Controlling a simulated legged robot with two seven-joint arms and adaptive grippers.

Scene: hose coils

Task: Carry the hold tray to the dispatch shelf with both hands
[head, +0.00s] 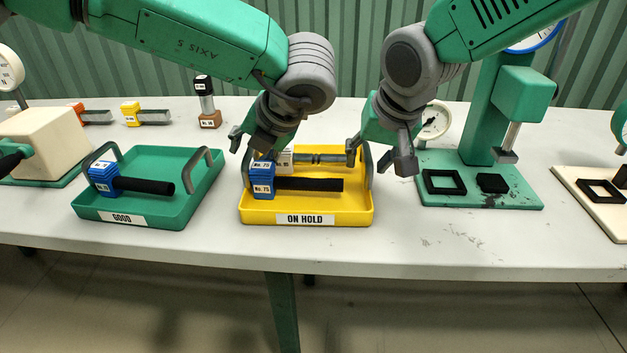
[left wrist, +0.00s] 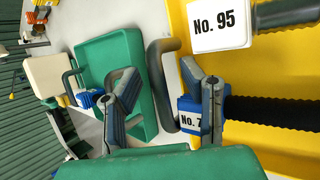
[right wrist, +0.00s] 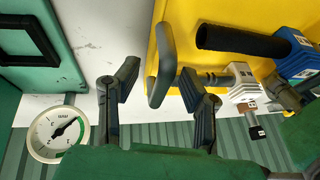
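The yellow tray labelled ON HOLD (head: 260,217) sits on the bench. It holds a blue-headed gauge with a black grip (head: 310,184) and a white-headed metal one (head: 315,158) behind it. My left gripper (head: 249,140) is open at the tray's left handle; in the left wrist view its fingers (left wrist: 165,105) spread to either side of that grey handle (left wrist: 158,75). My right gripper (head: 378,157) is open at the right handle; in the right wrist view that handle (right wrist: 164,55) lies between its spread fingers (right wrist: 158,92). Contact with either handle cannot be told. No dispatch shelf is recognisable.
A green GOOD tray (head: 172,215) with a blue-headed gauge stands close on the left. A green gauge stand (head: 490,190) stands close on the right. Small coloured gauges (head: 150,115) and a dark upright piece (head: 208,100) lie behind. The bench's front strip is clear.

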